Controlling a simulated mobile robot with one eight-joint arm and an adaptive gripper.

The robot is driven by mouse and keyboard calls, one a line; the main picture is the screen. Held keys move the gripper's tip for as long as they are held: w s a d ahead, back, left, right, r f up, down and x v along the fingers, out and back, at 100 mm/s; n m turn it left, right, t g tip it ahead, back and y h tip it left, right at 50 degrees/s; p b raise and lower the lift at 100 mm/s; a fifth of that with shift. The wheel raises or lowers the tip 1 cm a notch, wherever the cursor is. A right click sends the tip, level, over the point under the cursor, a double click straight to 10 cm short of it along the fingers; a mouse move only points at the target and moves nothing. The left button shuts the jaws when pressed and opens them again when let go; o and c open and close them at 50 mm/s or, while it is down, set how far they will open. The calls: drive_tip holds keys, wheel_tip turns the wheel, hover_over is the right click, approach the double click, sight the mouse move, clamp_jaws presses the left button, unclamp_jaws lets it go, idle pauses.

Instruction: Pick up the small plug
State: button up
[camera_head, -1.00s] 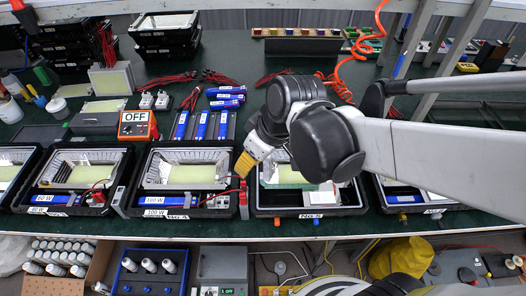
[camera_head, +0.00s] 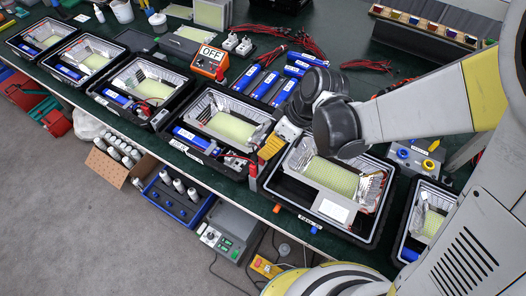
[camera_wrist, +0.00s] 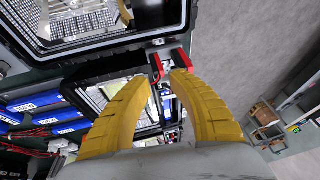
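My gripper (camera_head: 278,139) has two yellow fingers. They point down at the right edge of a black housing, over the gap between two housings. In the wrist view my gripper (camera_wrist: 170,76) has its fingertips a small gap apart, with nothing clearly held between them. I cannot tell for sure which part is the small plug. Small orange (camera_head: 277,208) and blue (camera_head: 315,229) pieces sit at the table's front edge.
Black floodlight housings stand in a row, including an open one (camera_head: 285,190) beside my gripper. Blue battery-like packs (camera_head: 262,84), an orange OFF meter (camera_head: 209,62) and red leads (camera_head: 306,38) lie behind. A blue crate (camera_head: 167,206) is below the table.

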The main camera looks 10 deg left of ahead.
drive_tip(key=b+x, duration=0.2)
drive_tip(key=x, duration=0.2)
drive_tip(key=shift+w+a+f, duration=0.1)
drive_tip(key=shift+w+f, duration=0.05)
drive_tip(key=shift+f, duration=0.1)
drive_tip(key=shift+r, duration=0.1)
clamp_jaws()
drive_tip(key=shift+r, duration=0.15)
drive_tip(key=shift+r+p, duration=0.25)
drive_tip(key=shift+p, duration=0.1)
wheel_tip(320, 180, up, 4)
drive_tip(key=shift+r+p, duration=0.1)
drive_tip(key=shift+p, duration=0.95)
drive_tip(key=s+d+r+p, duration=0.3)
drive_tip(key=s+d+r, duration=0.3)
drive_tip(key=s, duration=0.3)
drive_tip(key=shift+s+d+p, duration=0.25)
drive_tip(key=shift+d+p, duration=0.1)
drive_tip(key=shift+d, duration=0.2)
